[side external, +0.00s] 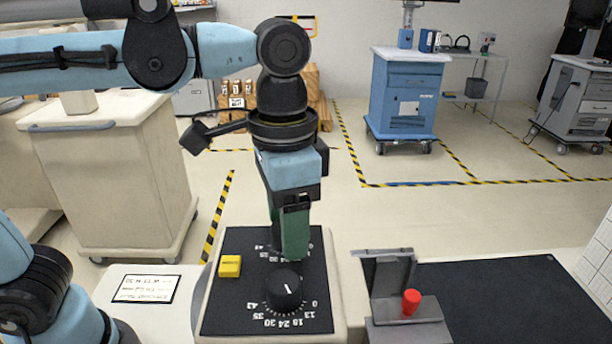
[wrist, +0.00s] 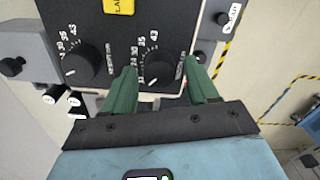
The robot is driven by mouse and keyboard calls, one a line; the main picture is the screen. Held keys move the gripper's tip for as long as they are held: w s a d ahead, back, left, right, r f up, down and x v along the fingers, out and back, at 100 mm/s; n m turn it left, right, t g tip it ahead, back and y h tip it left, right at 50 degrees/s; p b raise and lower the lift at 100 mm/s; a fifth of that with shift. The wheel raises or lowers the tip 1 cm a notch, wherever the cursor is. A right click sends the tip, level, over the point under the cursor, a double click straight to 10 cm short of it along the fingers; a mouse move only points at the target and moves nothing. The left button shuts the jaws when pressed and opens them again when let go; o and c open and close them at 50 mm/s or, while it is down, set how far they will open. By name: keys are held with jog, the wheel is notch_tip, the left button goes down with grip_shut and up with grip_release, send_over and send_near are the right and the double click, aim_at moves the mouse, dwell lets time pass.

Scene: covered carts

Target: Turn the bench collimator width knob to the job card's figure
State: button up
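A black panel (side external: 235,315) on a pale cart carries two round black knobs with white number scales. The near knob (side external: 284,289) also shows at left in the wrist view (wrist: 80,62). The far knob (wrist: 160,66) is largely hidden behind my gripper (side external: 292,252) in the side view. In the wrist view my gripper's green fingers (wrist: 161,72) stand apart on either side of the far knob; contact cannot be told. Its white pointer slants toward the lower left there. Which knob is collimator width is unreadable. The job card (side external: 147,289) lies left of the panel, its writing too small to read.
A grey fixture with a red knob (side external: 411,302) stands right of the panel, before a dark mat (side external: 500,300). A blue cart (side external: 405,95) and a grey cart (side external: 575,105) stand farther back on open floor.

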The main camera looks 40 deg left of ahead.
jog(key=shift+r, duration=0.1)
notch_tip(320, 180, up, 12)
jog(key=shift+f, duration=0.1)
dwell(0.7)
jog(key=a+f+n+t, duration=0.2)
jog(key=a+f, duration=0.3)
jog(key=f, duration=0.1)
jog(key=w+a+f+n+t, duration=0.1)
jog(key=a+f+n+t, duration=0.1)
jog(key=a+f, duration=0.4)
jog(key=w+a+f+n+t, duration=0.1)
jog(key=a+f+t, duration=0.2)
jog(key=a+f, duration=0.2)
jog(key=shift+w+a+f+n, duration=0.1)
jog(key=shift+f+n, duration=0.1)
jog(key=shift+f, duration=0.65)
jog(key=shift+w+a+f+n, duration=0.1)
jog(key=shift+f+n, duration=0.1)
jog(key=shift+f, duration=0.65)
jog(key=shift+o, duration=0.4)
